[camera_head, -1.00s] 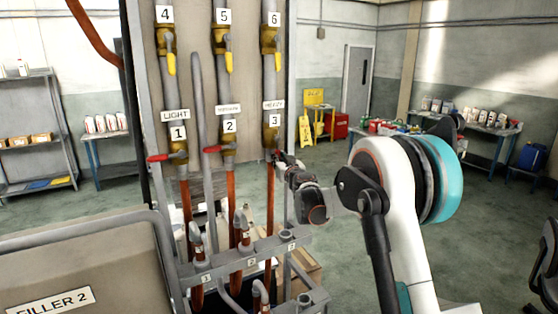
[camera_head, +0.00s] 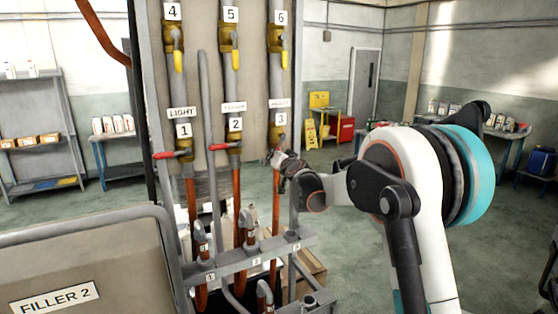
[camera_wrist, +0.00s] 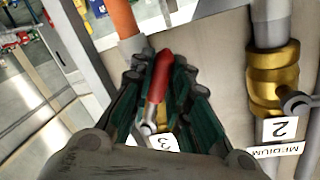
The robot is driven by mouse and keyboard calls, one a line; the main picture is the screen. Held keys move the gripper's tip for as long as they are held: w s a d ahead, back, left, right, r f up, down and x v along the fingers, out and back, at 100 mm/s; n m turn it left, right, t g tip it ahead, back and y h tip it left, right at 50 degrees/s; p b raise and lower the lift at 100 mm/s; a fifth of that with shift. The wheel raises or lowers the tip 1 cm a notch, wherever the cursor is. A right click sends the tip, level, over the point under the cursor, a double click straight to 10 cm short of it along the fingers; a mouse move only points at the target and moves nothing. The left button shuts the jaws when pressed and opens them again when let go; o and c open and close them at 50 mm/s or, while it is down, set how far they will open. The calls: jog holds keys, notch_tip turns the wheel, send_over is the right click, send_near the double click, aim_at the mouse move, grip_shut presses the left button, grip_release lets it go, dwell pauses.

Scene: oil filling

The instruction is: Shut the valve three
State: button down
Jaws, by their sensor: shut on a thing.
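Valve three, marked by the label 3 (camera_head: 281,118), is on the right pipe of the panel, below the yellow valve 6. My gripper (camera_head: 278,158) is just below that label and hides most of the valve's handle in the head view. In the wrist view the red handle (camera_wrist: 160,72) lies between the green-padded fingers of my gripper (camera_wrist: 160,85), which are shut on it. The handle runs roughly along the line of the pipe there. The label 3 (camera_wrist: 158,142) shows upside down, partly covered by my gripper.
The red handles of valve 1 (camera_head: 164,155) and valve 2 (camera_head: 219,147) point left across their pipes. Valve 2's brass body (camera_wrist: 272,78) is close by in the wrist view. A grey hose rack (camera_head: 262,252) stands below. Floor to the right is open.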

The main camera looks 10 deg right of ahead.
notch_tip(320, 180, up, 6)
jog(key=s+a+m+g+y, duration=0.1)
jog(key=a+m+y, duration=0.1)
jog(key=m, duration=0.7)
jog(key=shift+a+r+m+g+p, duration=0.25)
jog(key=shift+a+m+g+p, duration=0.05)
jog(key=shift+a+m, duration=0.15)
jog(key=c, duration=1.5)
grip_release()
jog(key=shift+s, duration=0.1)
jog(key=v, duration=1.1)
jog(key=shift+s+d, duration=0.25)
jog(key=shift+s, duration=0.1)
